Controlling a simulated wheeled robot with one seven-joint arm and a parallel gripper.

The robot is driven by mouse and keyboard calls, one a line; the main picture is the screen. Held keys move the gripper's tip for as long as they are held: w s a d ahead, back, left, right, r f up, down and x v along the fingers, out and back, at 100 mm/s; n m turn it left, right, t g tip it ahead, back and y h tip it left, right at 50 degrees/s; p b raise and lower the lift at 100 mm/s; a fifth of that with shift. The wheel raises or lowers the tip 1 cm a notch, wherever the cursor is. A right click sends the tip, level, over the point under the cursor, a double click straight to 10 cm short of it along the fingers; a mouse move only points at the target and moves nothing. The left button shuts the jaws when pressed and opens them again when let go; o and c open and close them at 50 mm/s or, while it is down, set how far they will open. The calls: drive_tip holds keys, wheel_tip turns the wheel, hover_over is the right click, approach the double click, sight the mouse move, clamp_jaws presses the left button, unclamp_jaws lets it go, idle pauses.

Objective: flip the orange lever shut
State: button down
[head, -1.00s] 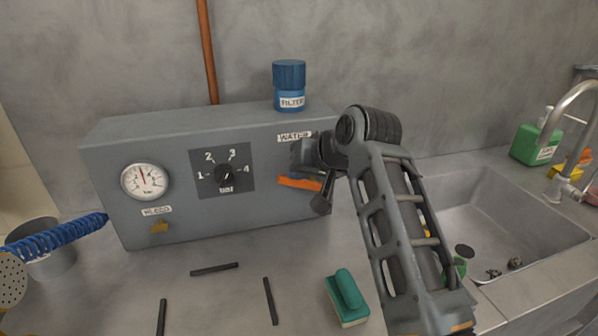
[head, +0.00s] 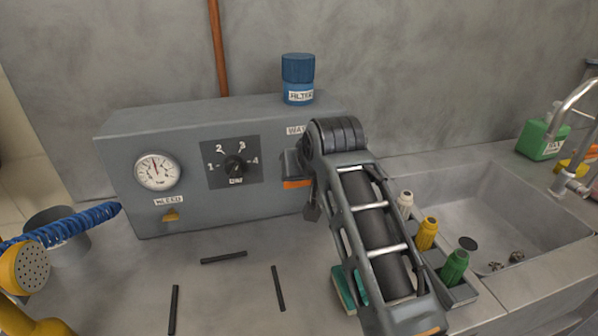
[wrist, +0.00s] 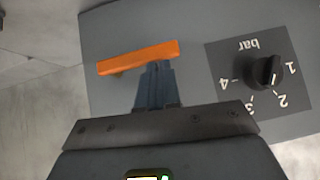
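The orange lever (wrist: 138,58) lies about level along the front of the grey box in the wrist view, which shows the box upside down. In the head view only a short piece of the lever (head: 296,184) shows, below the WATER label, with my arm covering the rest. My gripper (wrist: 158,68) has its fingers together with nothing between them. The fingertips are right at the lever's edge; I cannot tell if they touch. In the head view my gripper (head: 292,165) is at the box front, mostly hidden by my wrist.
Dark sticks lie on the counter in front. Bottles stand right of my arm, beside the sink (head: 500,220). A green-backed block is partly hidden.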

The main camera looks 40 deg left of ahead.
drive_tip(key=shift+s+f, duration=0.15)
drive_tip(key=w+a+r+p+v, duration=0.1)
drive_tip(key=a+r+v, duration=0.1)
drive_tip(key=v, duration=1.1)
drive_tip(key=shift+p, duration=0.4)
